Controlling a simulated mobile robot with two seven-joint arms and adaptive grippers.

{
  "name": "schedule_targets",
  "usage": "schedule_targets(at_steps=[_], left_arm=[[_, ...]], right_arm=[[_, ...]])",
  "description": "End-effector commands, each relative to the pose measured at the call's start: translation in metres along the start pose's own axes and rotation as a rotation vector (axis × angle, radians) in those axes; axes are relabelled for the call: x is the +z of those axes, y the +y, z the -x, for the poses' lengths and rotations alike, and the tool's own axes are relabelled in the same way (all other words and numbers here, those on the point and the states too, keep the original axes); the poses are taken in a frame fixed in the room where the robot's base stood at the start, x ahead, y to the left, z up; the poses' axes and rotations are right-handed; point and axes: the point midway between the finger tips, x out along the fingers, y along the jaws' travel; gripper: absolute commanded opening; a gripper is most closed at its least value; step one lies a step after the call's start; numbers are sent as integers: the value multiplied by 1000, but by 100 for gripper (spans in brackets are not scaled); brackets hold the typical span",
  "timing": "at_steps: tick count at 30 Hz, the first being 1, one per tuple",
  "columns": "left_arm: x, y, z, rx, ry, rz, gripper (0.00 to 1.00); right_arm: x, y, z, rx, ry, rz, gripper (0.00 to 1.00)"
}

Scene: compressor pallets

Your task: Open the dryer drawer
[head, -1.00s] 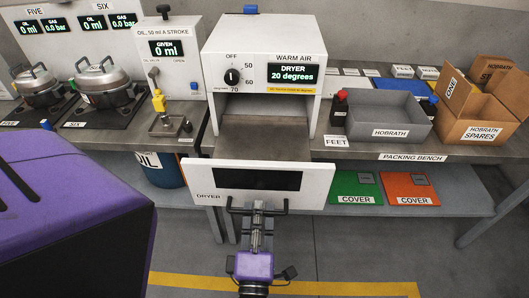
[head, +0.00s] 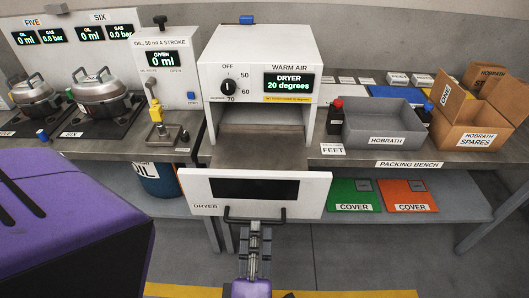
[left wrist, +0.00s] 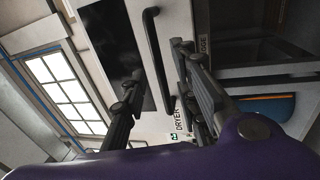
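The dryer (head: 213,60) is a white box on the bench. Its display reads "DRYER 20 degrees". Its drawer (head: 310,190) stands pulled out toward me, with a white front, a dark window and a black bar handle (head: 284,215). The handle also shows in the left wrist view (left wrist: 155,55). My left gripper (head: 256,226) is close in front of the handle. In the left wrist view its fingers (left wrist: 158,62) are spread apart, with the bar appearing between them; I see no finger closed on it. My right gripper is in neither view.
A grey tray (head: 384,124) labelled HOBRATH and a cardboard box (head: 470,135) stand right of the dryer. An oil pump (head: 160,130) and lidded pots (head: 102,95) stand left. Green (head: 352,193) and orange covers (head: 408,194) lie on the lower shelf. The floor before the drawer is clear.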

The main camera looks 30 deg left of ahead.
Motion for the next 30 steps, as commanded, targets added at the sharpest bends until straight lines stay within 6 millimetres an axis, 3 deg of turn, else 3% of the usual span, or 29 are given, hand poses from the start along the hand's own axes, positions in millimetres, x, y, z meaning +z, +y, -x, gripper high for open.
schedule_targets(at_steps=[3,9,26,30], left_arm=[[-2,-2,22,-6,0,-4,28],[-1,-1,40,-3,1,-2,28],[-1,0,41,-1,0,-3,28],[19,-7,41,-27,-81,-68,28]], right_arm=[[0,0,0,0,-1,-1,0],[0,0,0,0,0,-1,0],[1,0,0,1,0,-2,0],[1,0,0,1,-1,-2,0]])
